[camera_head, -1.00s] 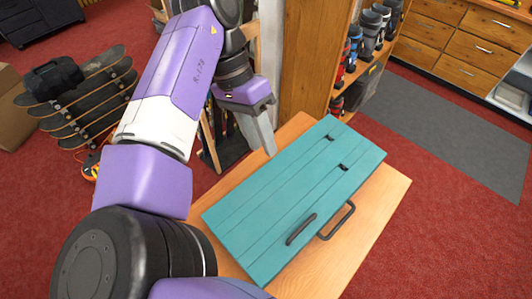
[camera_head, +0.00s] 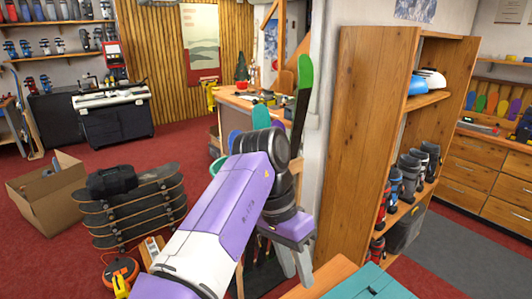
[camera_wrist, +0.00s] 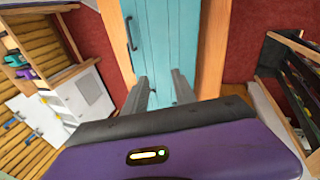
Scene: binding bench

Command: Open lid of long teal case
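The long teal case (camera_head: 368,285) shows only as a corner at the bottom edge of the head view. In the wrist view the teal case (camera_wrist: 160,38) runs away from my gripper, its planked top looking flat and shut. A dark handle or fitting (camera_wrist: 130,33) sits on its left part. My gripper (camera_head: 294,266) is above and to the left of the case's visible corner in the head view. In the wrist view my gripper (camera_wrist: 161,82) has its two grey fingers apart with nothing between them, seen over the case's near end. I cannot tell how high they are above it.
The case lies on a wooden bench (camera_head: 320,276). A tall wooden shelf (camera_head: 355,130) with boots stands behind it to the right. Stacked skateboards (camera_head: 130,212) and a cardboard box (camera_head: 48,195) are on the red floor at left. Open floor lies between them and the back counter.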

